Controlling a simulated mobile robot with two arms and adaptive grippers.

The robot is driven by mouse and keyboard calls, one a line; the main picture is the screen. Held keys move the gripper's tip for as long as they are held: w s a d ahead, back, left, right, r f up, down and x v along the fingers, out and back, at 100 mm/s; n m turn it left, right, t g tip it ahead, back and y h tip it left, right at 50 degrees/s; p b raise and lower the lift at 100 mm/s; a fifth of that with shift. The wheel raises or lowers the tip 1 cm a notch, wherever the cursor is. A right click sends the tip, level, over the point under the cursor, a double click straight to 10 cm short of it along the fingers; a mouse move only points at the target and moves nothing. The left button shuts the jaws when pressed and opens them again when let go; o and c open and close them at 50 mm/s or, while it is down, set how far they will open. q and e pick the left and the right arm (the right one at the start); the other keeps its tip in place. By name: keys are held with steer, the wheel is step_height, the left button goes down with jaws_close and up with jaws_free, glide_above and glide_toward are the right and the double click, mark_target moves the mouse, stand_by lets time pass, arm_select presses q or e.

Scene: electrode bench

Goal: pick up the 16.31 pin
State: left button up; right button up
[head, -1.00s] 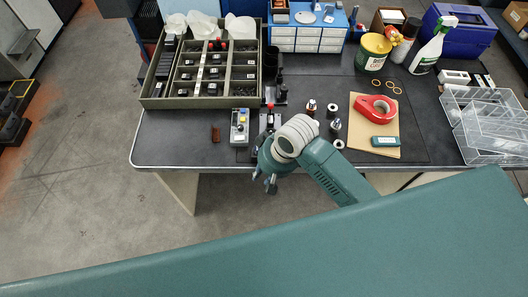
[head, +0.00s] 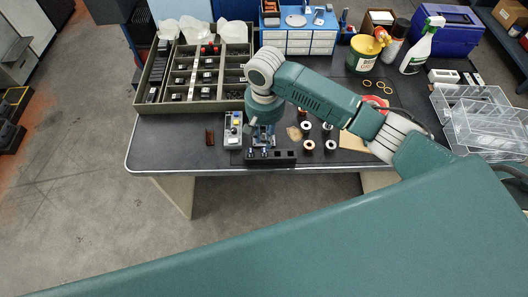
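Several small upright cylindrical pieces, dark or coppery with pale tops, stand on the dark bench mat right of my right gripper; one is at the front (head: 308,147). No label is readable, so I cannot tell which thing is the 16.31 pin. A low black block (head: 284,157) with square openings lies at the bench's front edge; small dark pieces show at its left end. My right gripper (head: 263,139) points down just behind this block, over dark blue-grey parts. Its fingers are small and partly hidden, so its opening is unclear. My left gripper is out of view.
A grey control box (head: 233,130) with buttons stands close left of the gripper. A divided tray (head: 143,103) lies behind it, and a blue drawer unit (head: 285,42) farther back. Clear plastic bins (head: 480,118) sit at right. The bench's front left is mostly clear.

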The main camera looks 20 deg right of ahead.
mark_target(264, 150)
steer(key=shift+f, duration=0.8)
steer(key=shift+f+p, duration=0.3)
step_height(264, 150, down, 4)
steer(key=shift+s+a+r+p, duration=0.1)
steer(key=shift+r+p, duration=0.05)
steer(key=shift+p, duration=0.4)
steer(key=shift+f, duration=0.5)
jaws_close()
